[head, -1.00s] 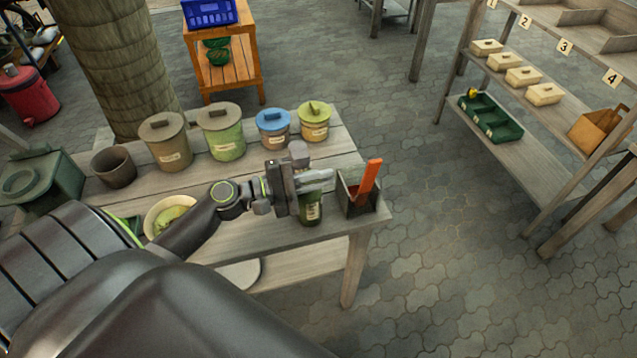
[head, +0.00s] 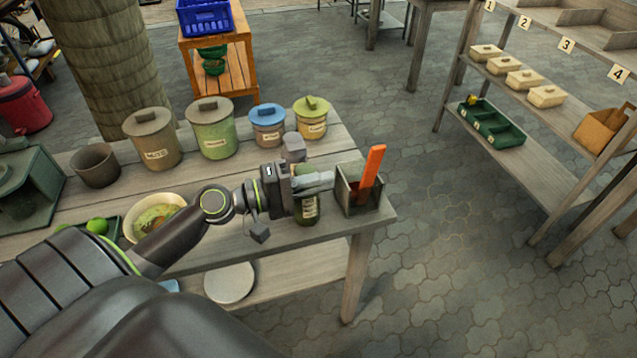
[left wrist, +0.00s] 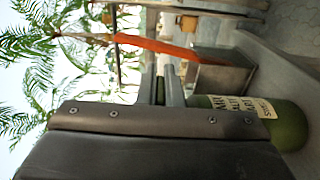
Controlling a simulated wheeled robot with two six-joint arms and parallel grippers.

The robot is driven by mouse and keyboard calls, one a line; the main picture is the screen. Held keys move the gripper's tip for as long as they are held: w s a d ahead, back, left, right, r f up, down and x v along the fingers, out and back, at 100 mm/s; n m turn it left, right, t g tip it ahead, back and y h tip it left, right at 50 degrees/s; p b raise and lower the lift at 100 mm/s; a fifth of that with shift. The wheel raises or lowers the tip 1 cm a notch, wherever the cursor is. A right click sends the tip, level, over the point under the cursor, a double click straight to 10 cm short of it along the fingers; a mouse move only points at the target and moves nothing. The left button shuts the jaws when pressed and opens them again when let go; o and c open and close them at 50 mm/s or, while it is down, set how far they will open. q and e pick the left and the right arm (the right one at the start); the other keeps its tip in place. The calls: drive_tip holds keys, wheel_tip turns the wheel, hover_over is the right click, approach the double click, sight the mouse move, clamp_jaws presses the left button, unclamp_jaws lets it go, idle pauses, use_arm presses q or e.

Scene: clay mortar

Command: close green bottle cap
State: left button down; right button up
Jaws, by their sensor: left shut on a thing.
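The green bottle (head: 307,211) stands upright near the right end of the wooden table, with a pale label. It also shows, turned sideways by the camera, in the left wrist view (left wrist: 288,126). My left gripper (head: 322,181) is right over the bottle's top, its fingers pointing right. In the left wrist view its fingers (left wrist: 162,88) are shut on a small dark green piece, which looks like the bottle cap (left wrist: 160,92). The fingers hide most of the cap and the bottle's neck, so I cannot tell how it sits. My right gripper is not in view.
An open metal box (head: 348,202) with an orange-handled tool (head: 372,170) stands just right of the bottle. Several lidded jars, one green (head: 212,130), line the table's back. A bowl (head: 150,232) stands left. A numbered shelf (head: 530,165) stands right, across clear floor.

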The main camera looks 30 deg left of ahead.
use_arm(q)
drive_tip(key=c, duration=1.6)
unclamp_jaws()
